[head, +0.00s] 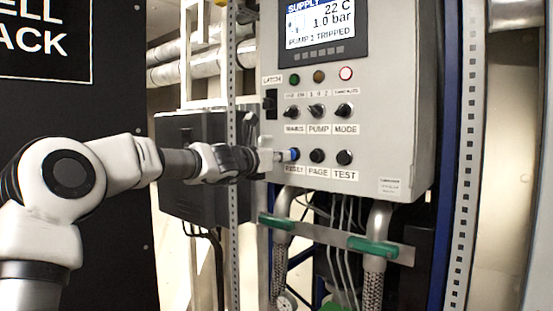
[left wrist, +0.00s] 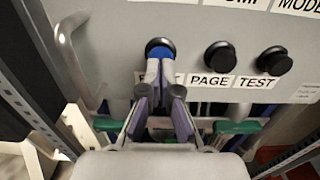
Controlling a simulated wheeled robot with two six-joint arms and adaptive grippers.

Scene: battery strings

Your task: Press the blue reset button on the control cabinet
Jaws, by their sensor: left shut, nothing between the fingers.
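The control cabinet (head: 390,150) is a grey box with a screen, lamps, knobs and buttons in the head view. The blue reset button (head: 294,154) is at the left of its bottom row, above the RESET label. My left gripper (head: 284,155) is shut and empty, its fingertips at the blue button. In the left wrist view the fingertips (left wrist: 158,68) overlap the lower part of the blue button (left wrist: 160,48) and hide part of the RESET label. I cannot tell whether they touch it or how far it is pressed. My right gripper is not in view.
The black PAGE button (head: 317,155) and TEST button (head: 344,157) sit just right of the reset button. The screen (head: 320,25) reads PUMP 2 TRIPPED. A perforated metal post (head: 232,80) stands by my left forearm. Pipes with green clamps (head: 372,247) run below the cabinet.

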